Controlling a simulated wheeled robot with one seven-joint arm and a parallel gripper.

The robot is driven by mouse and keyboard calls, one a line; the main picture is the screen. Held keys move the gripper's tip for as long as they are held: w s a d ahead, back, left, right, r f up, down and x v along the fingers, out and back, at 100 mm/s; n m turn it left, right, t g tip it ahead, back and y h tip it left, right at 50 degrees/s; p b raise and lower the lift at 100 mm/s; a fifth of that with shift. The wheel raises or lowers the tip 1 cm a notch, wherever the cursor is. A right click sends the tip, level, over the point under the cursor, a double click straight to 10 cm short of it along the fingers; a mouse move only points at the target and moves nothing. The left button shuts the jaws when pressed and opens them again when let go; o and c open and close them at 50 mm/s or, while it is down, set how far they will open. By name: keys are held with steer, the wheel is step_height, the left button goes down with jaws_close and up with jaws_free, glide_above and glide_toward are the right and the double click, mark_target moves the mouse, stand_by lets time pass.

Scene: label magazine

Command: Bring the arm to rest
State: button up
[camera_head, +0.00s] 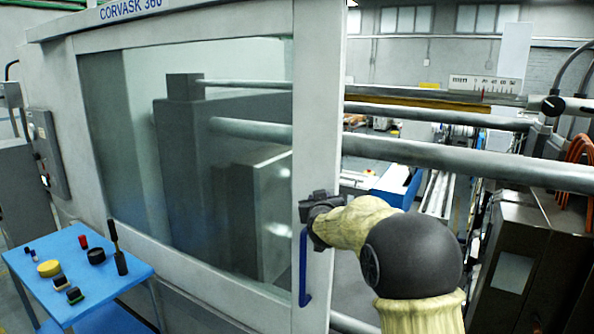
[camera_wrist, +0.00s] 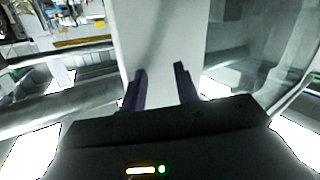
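My gripper (camera_head: 318,208) is in front of the pale door post (camera_head: 318,110) of the machine, just above the blue door handle (camera_head: 303,270). In the wrist view my gripper (camera_wrist: 160,76) has its two dark fingers apart, with the pale post behind them and nothing seen between them. I cannot tell whether the fingers touch the post. The handle does not show clearly in the wrist view. My arm, with its cream cover, reaches up from the lower right in the head view.
The machine's glass door (camera_head: 200,150) fills the left. A blue table (camera_head: 95,290) at lower left holds a yellow round item (camera_head: 49,268), a red cup (camera_head: 83,241) and several small things. Grey horizontal bars (camera_head: 450,157) and a dark cabinet (camera_head: 530,260) stand to the right.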

steer(key=s+d+f+g, duration=0.4)
steer(key=s+d+f, duration=0.1)
steer(key=f, duration=0.5)
steer(key=s+d+f+g, duration=0.2)
steer(key=s+f+g, duration=0.1)
steer(key=s, duration=0.8)
steer(key=s+d+f+m+g, duration=0.1)
steer(key=s+d+f+g, duration=0.1)
steer(key=s+f, duration=0.4)
steer(key=s+d+f+g, duration=0.1)
steer(key=s+f+g, duration=0.3)
steer(key=s, duration=1.2)
steer(key=shift+d+f+m+g+b, duration=0.15)
steer(key=shift+d+m+g+b, duration=0.25)
steer(key=shift+g, duration=0.1)
steer(key=shift+w, duration=0.1)
steer(key=shift+w, duration=0.1)
